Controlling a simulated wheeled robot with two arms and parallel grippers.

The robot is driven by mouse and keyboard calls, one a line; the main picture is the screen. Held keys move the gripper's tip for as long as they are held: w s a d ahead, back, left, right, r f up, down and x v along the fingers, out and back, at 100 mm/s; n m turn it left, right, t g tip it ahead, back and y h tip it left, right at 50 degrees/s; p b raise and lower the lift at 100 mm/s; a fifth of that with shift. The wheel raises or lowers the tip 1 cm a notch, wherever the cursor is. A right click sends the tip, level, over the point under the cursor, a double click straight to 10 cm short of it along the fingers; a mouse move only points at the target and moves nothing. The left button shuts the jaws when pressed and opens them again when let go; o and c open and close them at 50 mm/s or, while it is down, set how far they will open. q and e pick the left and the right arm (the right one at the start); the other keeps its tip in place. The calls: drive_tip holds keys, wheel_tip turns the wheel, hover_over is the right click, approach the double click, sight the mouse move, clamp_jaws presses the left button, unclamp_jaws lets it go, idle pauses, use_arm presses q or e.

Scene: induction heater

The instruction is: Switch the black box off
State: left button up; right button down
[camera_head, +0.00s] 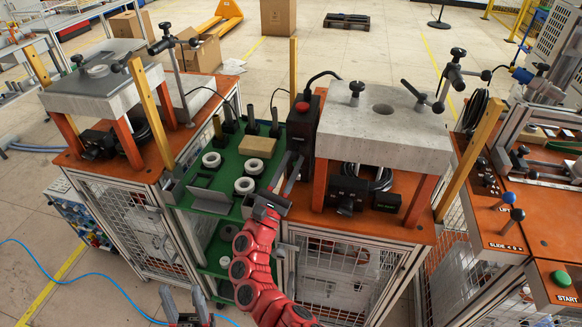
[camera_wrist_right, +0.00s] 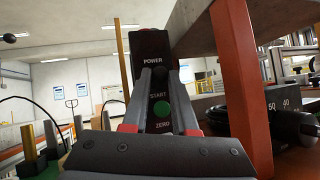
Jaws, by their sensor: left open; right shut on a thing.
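The black box (camera_head: 302,128) stands upright at the left edge of the right-hand orange bench, with a red button (camera_head: 302,106) on top. In the right wrist view, its front panel (camera_wrist_right: 150,45) carries the words POWER, START and ZERO, with a green button (camera_wrist_right: 161,109) under START. My right gripper (camera_head: 291,172) is at the front of the box. Its fingertips (camera_wrist_right: 158,72) are closed on a small part just below the POWER label, apparently the power switch, mostly hidden by the fingers. My left gripper (camera_head: 184,300) is open and empty, low in front of the green shelf.
A green shelf (camera_head: 226,172) with white rings and dark posts stands left of the box. A grey slab (camera_head: 385,125) on orange legs stands right of it. Yellow posts (camera_head: 292,66) rise nearby.

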drive_tip(key=c, duration=0.7)
unclamp_jaws()
drive_tip(key=shift+r, duration=0.4)
drive_tip(key=s+a+r+p, duration=0.1)
drive_tip(key=s+r, duration=0.3)
drive_tip(key=s, duration=1.2)
drive_tip(key=shift+a, duration=0.15)
